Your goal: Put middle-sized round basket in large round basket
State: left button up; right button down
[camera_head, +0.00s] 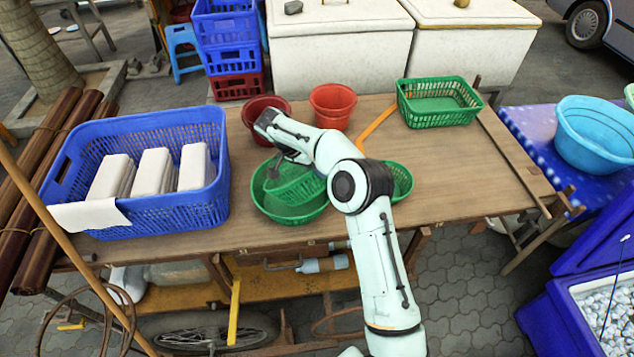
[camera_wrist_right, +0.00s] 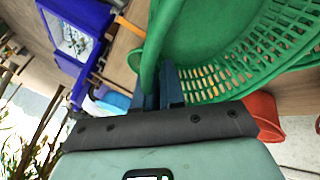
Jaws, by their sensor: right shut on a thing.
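The large round basket (camera_head: 262,207) is green and sits on the table, left of my right forearm. The middle-sized round basket (camera_head: 298,187), also green and slotted, is tilted over the large one's opening and overlaps it in the head view. I cannot tell whether it touches the large basket's floor. My right gripper (camera_head: 272,170) is shut on its rim; in the right wrist view the gripper (camera_wrist_right: 172,88) pinches the green basket wall (camera_wrist_right: 235,55). Another green round basket (camera_head: 402,180) is partly hidden behind my right arm. My left gripper is not in view.
A blue crate (camera_head: 205,205) with white blocks stands left on the table. Two red containers (camera_head: 332,100) (camera_head: 265,107) stand behind the baskets. A green rectangular basket (camera_head: 438,103) is at the back right. The wooden tabletop (camera_head: 470,165) is clear on the right.

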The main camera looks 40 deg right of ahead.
jog(key=shift+w+f, duration=0.2)
jog(key=shift+f, duration=2.4)
jog(key=shift+f, duration=0.15)
jog(key=c, duration=1.2)
grip_release()
jog(key=shift+c, duration=0.2)
